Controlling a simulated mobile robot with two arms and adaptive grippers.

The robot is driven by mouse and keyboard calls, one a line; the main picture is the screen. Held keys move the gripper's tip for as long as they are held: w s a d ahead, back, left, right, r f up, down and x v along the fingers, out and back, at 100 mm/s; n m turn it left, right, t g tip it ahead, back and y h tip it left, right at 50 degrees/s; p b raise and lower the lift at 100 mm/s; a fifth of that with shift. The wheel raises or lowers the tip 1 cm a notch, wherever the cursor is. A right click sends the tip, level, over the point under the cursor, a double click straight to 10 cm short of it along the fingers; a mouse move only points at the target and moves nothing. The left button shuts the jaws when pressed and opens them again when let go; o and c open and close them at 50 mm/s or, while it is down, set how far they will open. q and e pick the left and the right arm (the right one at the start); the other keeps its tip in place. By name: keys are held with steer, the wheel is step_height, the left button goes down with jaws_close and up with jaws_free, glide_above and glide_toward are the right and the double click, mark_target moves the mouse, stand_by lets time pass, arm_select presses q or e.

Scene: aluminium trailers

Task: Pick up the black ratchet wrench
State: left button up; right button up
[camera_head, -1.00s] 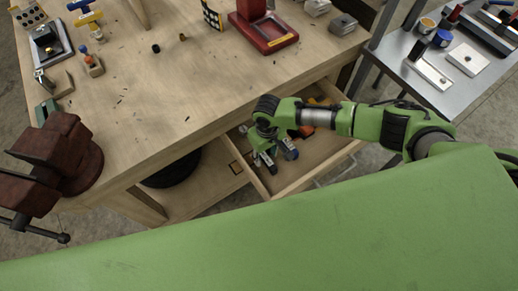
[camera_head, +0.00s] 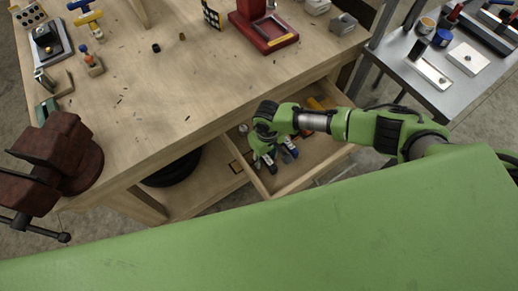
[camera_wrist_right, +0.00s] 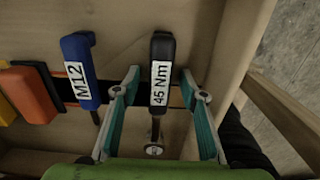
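The black ratchet wrench (camera_wrist_right: 162,49), with a white "45 Nm" label on its handle, lies in the open drawer of the wooden workbench. In the right wrist view, my right gripper (camera_wrist_right: 160,78) is open, with one finger on each side of the handle and a visible gap to both. The wrench's round metal head shows below the handle, close to the gripper's base. In the head view, my right gripper (camera_head: 265,161) reaches down into the drawer and partly hides the tools. My left gripper is not in view.
A blue-handled "M12" tool (camera_wrist_right: 79,63) lies left of the wrench, with orange and black tools (camera_wrist_right: 31,92) farther left. The drawer's side wall (camera_wrist_right: 241,45) stands close on the right. A red-brown vise (camera_head: 62,155) sits at the bench's left corner.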

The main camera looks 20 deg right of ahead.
jaws_close()
steer(key=shift+w, duration=0.1)
steer(key=shift+r, duration=0.1)
